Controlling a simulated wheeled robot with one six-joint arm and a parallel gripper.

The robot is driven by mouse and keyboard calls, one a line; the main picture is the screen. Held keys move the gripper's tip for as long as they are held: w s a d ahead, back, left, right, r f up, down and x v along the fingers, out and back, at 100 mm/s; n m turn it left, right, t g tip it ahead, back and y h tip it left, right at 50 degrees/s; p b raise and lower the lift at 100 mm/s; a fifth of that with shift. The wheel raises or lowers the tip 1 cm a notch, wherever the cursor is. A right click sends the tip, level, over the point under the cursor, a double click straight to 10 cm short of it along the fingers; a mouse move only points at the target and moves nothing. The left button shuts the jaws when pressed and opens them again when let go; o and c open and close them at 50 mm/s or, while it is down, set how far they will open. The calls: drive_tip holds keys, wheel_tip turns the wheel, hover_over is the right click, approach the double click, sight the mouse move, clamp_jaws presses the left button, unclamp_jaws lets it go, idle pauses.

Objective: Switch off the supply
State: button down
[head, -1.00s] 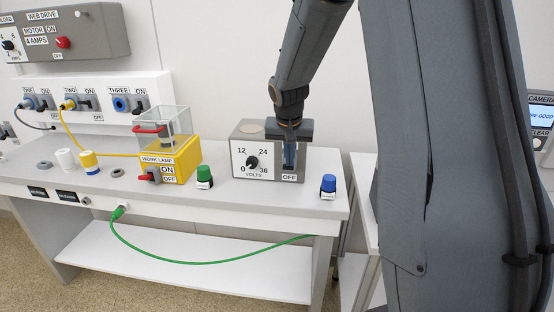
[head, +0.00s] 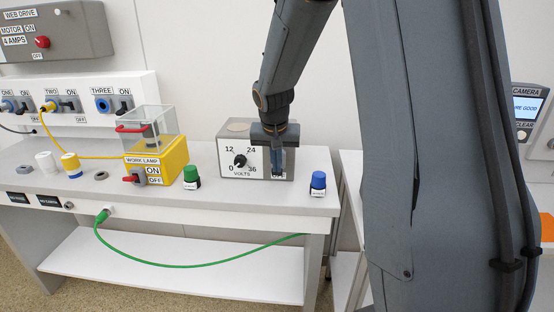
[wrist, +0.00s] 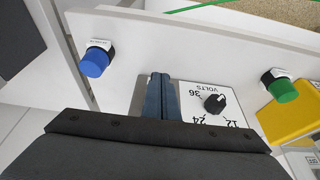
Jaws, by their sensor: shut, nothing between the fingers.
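The supply (head: 238,170) is a grey box with a white VOLTS dial face, standing on the bench at the back wall. Its black knob (head: 240,160) points up and left of the 24 mark, near the 12 side. The right part of its front, with a label, is largely hidden by my gripper (head: 277,172). My gripper is shut and empty, its blue-grey fingers pointing down in front of that right part. In the wrist view the shut fingers (wrist: 161,97) lie beside the dial face (wrist: 210,100). I cannot tell whether they touch the supply or its switch.
A blue button-topped piece (head: 318,183) stands right of the supply, a green one (head: 191,175) left of it. A yellow WORK LAMP box (head: 165,165) with a red switch stands further left. A green cable (head: 190,265) hangs below the bench front.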

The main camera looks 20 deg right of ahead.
drive_tip(key=shift+r, duration=0.5)
drive_tip(key=shift+p, duration=0.3)
drive_tip(key=s+a+r, duration=0.4)
drive_tip(key=s+r, duration=0.4)
drive_tip(key=r, duration=0.1)
drive_tip(key=shift+s+a+r, duration=0.2)
drive_tip(key=shift+s+a, duration=0.1)
drive_tip(key=s+a+f+n+g+y, duration=0.1)
drive_tip(key=s+a+f+n, duration=0.1)
drive_tip(key=s+f, duration=0.5)
drive_tip(key=s+a+f+n+g+y, duration=0.1)
drive_tip(key=s+a+f+n+g, duration=0.1)
drive_tip(key=s+f, duration=0.5)
drive_tip(key=s+a+n, duration=0.1)
drive_tip(key=s, duration=0.2)
drive_tip(key=shift+s+a+f+n, duration=0.25)
drive_tip(key=shift+n, duration=0.15)
